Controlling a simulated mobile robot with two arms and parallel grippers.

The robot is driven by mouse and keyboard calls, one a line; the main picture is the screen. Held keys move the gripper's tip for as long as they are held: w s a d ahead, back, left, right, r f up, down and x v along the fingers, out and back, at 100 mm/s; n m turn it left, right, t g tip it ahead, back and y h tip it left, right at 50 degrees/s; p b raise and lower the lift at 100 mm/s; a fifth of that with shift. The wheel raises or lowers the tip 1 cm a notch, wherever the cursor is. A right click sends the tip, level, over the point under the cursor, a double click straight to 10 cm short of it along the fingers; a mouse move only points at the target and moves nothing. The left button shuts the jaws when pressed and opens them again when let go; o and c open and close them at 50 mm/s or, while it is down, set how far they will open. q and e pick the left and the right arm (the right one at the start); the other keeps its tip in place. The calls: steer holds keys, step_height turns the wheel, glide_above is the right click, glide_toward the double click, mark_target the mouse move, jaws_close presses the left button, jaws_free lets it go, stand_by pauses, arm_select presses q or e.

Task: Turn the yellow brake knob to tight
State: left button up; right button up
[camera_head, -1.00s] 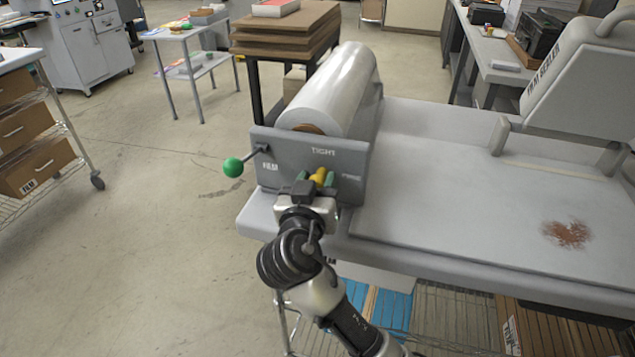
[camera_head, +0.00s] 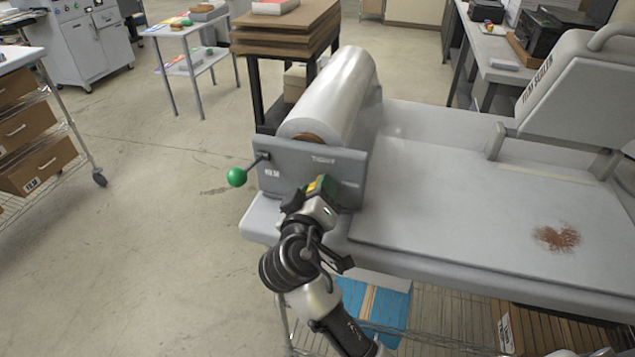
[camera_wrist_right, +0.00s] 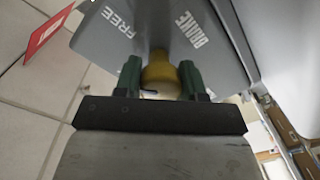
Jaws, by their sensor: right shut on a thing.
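The yellow brake knob (camera_wrist_right: 161,76) sits on the grey front panel (camera_wrist_right: 115,25) of the film roll stand, between the green fingers of my right gripper (camera_wrist_right: 160,80). The right gripper is shut on it. In the head view my right gripper (camera_head: 322,192) is rolled over at the panel and hides most of the knob (camera_head: 315,184). The words FREE and BRAKE show on the panel in the wrist view. TIGHT stands above the gripper in the head view. My left gripper is not in view.
A green ball handle (camera_head: 237,177) sticks out left of the panel. The white film roll (camera_head: 335,95) lies behind it. The grey bench top (camera_head: 450,210) is largely clear on the right, with a brown stain. The film sealer (camera_head: 570,85) stands at the back right.

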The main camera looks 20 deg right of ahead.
steer(key=n+p, duration=0.4)
steer(key=n, duration=0.1)
steer(key=shift+r+n, duration=0.15)
steer(key=shift+n, duration=0.15)
steer(key=n+p, duration=0.3)
steer(key=shift+n+g, duration=0.3)
steer(key=shift+f+n+p, duration=0.2)
steer(key=shift+n+p, duration=0.3)
steer(key=shift+n, duration=0.3)
steer(key=o, duration=0.9)
steer(key=shift+a, duration=0.1)
steer(key=v, duration=1)
steer(key=shift+s+a+f, duration=0.15)
steer(key=shift+s+a, duration=0.1)
steer(key=shift+s, duration=0.05)
